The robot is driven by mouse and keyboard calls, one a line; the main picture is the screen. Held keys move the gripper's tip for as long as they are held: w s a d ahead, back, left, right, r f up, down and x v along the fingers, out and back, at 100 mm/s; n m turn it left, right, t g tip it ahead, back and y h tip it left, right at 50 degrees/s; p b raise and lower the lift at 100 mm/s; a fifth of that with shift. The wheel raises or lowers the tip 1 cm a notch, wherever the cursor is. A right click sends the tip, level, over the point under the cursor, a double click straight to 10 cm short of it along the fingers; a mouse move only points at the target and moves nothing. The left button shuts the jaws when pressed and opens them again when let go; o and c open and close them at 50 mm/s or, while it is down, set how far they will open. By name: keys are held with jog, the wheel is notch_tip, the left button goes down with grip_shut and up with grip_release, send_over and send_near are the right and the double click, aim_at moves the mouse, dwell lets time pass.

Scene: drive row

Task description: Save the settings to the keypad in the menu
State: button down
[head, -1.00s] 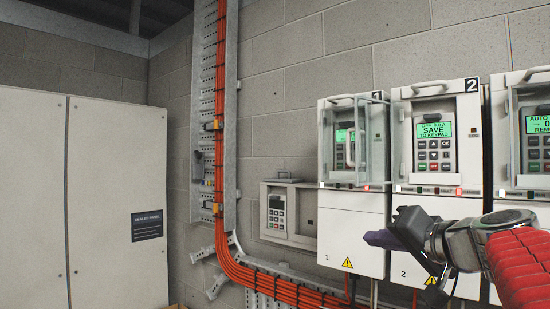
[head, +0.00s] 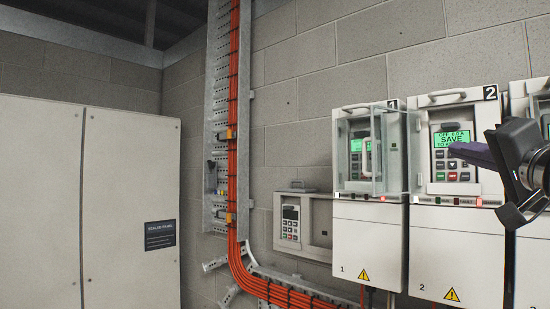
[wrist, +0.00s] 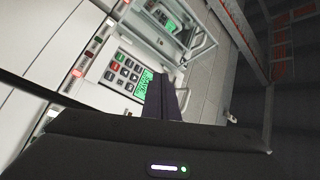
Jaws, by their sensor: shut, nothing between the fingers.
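The keypad of drive 2 (head: 453,157) is on the right in the head view. Its green display (head: 445,138) reads "OFF 0.0 A", "SAVE" and a partly hidden line starting "TO". My gripper (head: 456,151) is shut and empty, its dark purple fingertips in front of this keypad, overlapping the lower edge of the display and upper buttons. I cannot tell whether they touch it. In the wrist view the fingers (wrist: 163,96) reach up beside the tilted green display (wrist: 143,84), and the keypad buttons (wrist: 121,72) show left of them.
Drive 1 (head: 368,235) stands to the left, with a clear cover (head: 395,150) with a handle in front of its keypad. A third drive (head: 537,270) is at the right edge. A small wall unit with a keypad (head: 291,222), orange cables (head: 233,130) and a sealed panel (head: 130,200) are further left.

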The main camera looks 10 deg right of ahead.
jog(key=w+d, duration=0.5)
jog(key=d, duration=0.2)
jog(key=shift+w, duration=0.2)
dwell(2.3)
jog(key=shift+w+d, duration=0.25)
jog(key=shift+d, duration=0.05)
jog(key=shift+w+d, duration=0.2)
jog(key=shift+d, duration=0.1)
dwell(0.8)
dwell(0.3)
jog(key=shift+s+a, duration=0.45)
jog(key=shift+a, duration=0.2)
jog(key=shift+s+a, duration=0.8)
jog(key=shift+a, duration=0.2)
jog(key=shift+s+a, duration=0.75)
jog(key=shift+a, duration=0.25)
